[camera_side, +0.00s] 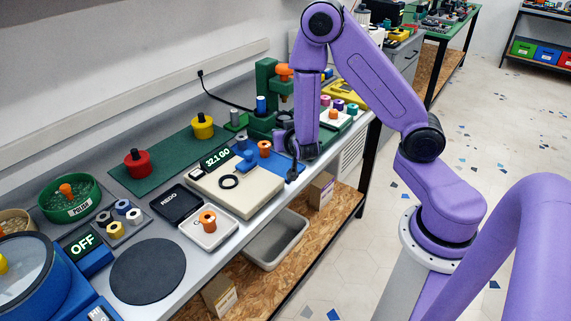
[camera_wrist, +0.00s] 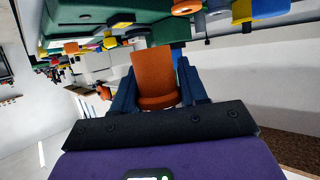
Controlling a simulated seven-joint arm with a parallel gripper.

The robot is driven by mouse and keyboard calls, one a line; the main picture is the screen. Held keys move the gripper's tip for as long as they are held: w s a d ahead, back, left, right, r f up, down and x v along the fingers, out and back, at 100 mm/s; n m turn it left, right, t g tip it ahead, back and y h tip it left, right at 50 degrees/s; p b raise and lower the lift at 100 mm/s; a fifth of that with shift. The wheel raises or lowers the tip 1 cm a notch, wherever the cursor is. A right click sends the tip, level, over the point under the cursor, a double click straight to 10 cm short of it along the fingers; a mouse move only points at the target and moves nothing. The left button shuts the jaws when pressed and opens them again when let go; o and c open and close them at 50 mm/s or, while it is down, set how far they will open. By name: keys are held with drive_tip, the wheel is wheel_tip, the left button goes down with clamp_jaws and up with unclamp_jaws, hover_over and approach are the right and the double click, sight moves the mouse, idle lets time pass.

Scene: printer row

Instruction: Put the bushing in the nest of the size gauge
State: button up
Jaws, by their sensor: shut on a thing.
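The size gauge (camera_side: 262,194) is a beige box in the middle of the bench in the side view. My gripper (camera_side: 268,156) is at the gauge's far right end, reaching sideways. It is shut on an orange bushing (camera_side: 264,147). In the wrist view the bushing (camera_wrist: 155,78) sits between the dark blue fingers of my gripper (camera_wrist: 158,95). I cannot tell its exact height above the bench.
A white tray (camera_side: 226,235) holds another orange bushing (camera_side: 208,221), beside a black REDO tray (camera_side: 179,204). A green press (camera_side: 266,82) stands behind my gripper. A green mat (camera_side: 168,155) carries red and yellow pieces. A round dark pad (camera_side: 148,271) lies nearer, at the left.

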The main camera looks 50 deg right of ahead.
sight(285, 167)
drive_tip(key=shift+f, duration=4.1)
drive_tip(key=shift+f, duration=0.2)
drive_tip(key=o, duration=1)
